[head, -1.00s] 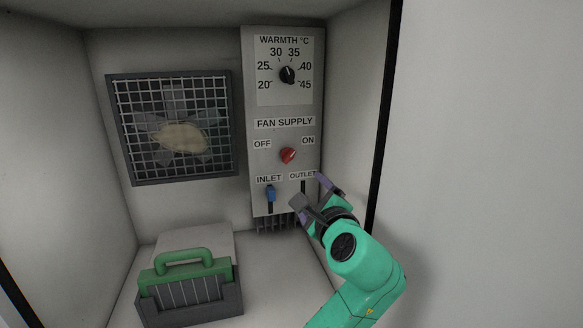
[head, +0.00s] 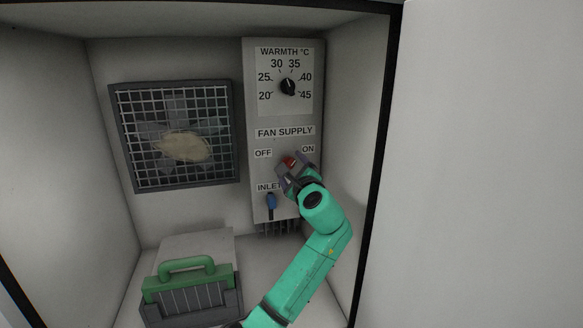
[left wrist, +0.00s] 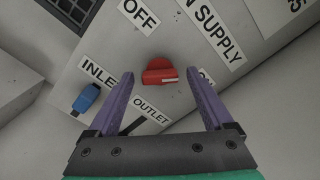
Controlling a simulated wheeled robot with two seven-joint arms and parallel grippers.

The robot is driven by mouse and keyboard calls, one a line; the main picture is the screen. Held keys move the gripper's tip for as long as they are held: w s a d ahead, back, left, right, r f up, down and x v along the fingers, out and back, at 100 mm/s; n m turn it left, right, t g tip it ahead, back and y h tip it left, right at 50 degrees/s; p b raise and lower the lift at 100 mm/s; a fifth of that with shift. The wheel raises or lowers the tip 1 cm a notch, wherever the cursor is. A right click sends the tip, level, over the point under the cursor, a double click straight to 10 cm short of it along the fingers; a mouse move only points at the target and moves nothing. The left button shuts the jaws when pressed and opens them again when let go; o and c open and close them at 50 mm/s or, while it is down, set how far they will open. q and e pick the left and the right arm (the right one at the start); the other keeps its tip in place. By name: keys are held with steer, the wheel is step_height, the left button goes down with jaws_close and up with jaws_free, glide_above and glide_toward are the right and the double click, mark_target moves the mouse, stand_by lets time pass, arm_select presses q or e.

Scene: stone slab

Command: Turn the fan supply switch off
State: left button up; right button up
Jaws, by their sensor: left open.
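The red fan supply switch (head: 289,161) is a rotary knob on the grey control panel (head: 257,105), between the OFF label (head: 262,153) and the ON label (head: 308,149). In the left wrist view the red knob (left wrist: 158,76) has a white mark on the side towards the ON label, which a finger partly hides. My left gripper (head: 295,170) is open in front of the knob. Its two purple fingers (left wrist: 158,84) lie either side of the knob in the wrist view. I cannot tell whether they touch it. My right gripper is not in view.
The black warmth dial (head: 288,87) is above the switch. The blue inlet slider (head: 271,201) is below left, and my arm hides the outlet control in the head view. A caged fan (head: 172,135) is on the back wall. A green-handled box (head: 187,285) stands below.

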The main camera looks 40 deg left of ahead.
arm_select(q)
jaws_close()
steer(key=shift+n, duration=0.3)
steer(key=n+b, duration=0.2)
steer(key=n, duration=0.1)
steer(key=shift+f, duration=0.15)
steer(key=n+b, duration=0.2)
steer(key=n, duration=0.2)
steer(key=n+b, duration=0.3)
steer(key=n, duration=0.2)
steer(key=shift+n+b, duration=0.75)
steer(key=shift+n, duration=0.95)
